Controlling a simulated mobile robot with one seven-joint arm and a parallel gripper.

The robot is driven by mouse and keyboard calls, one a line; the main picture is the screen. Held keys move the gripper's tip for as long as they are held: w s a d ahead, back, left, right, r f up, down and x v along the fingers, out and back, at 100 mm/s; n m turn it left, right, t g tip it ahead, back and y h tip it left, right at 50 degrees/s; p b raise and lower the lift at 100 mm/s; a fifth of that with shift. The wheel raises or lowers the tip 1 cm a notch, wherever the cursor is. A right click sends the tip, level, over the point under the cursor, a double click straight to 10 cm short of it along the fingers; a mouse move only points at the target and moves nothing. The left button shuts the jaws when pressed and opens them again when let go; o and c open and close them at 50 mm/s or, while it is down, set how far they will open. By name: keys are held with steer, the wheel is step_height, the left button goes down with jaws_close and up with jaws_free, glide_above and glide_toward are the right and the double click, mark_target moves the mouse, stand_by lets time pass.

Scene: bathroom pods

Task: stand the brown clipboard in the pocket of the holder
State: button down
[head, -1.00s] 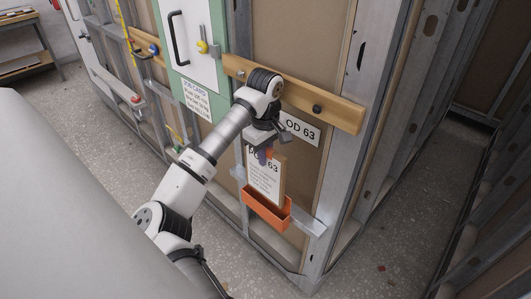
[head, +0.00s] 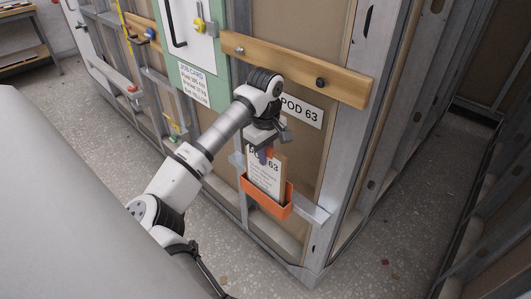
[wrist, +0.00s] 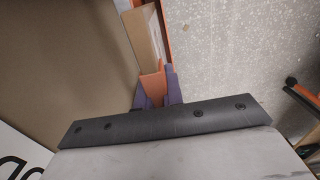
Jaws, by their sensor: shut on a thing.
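The brown clipboard (head: 264,178) is upright, with a white printed sheet on its face. Its lower edge is hidden behind the front wall of the orange holder (head: 266,202), so it appears inside the pocket. How deep it sits I cannot tell. My gripper (head: 267,154) is above the holder, shut on the orange piece at the clipboard's top. In the wrist view my purple fingertips (wrist: 158,88) close on that orange piece, with the brown board (wrist: 146,38) running away below and the holder's orange wall (wrist: 164,34) beside it.
The holder is fixed to a metal rail (head: 310,208) on the pod wall. A wooden rail (head: 300,70) with dark knobs and a POD 63 sign (head: 301,111) are above. A green-framed door panel (head: 215,60) is to the left. Speckled floor at right is mostly clear.

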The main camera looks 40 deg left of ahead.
steer(key=shift+f, duration=0.25)
steer(key=c, duration=1.5)
jaws_free()
steer(key=shift+o, duration=0.2)
step_height(320, 180, up, 8)
steer(key=shift+f+b, duration=0.2)
steer(key=shift+b, duration=0.2)
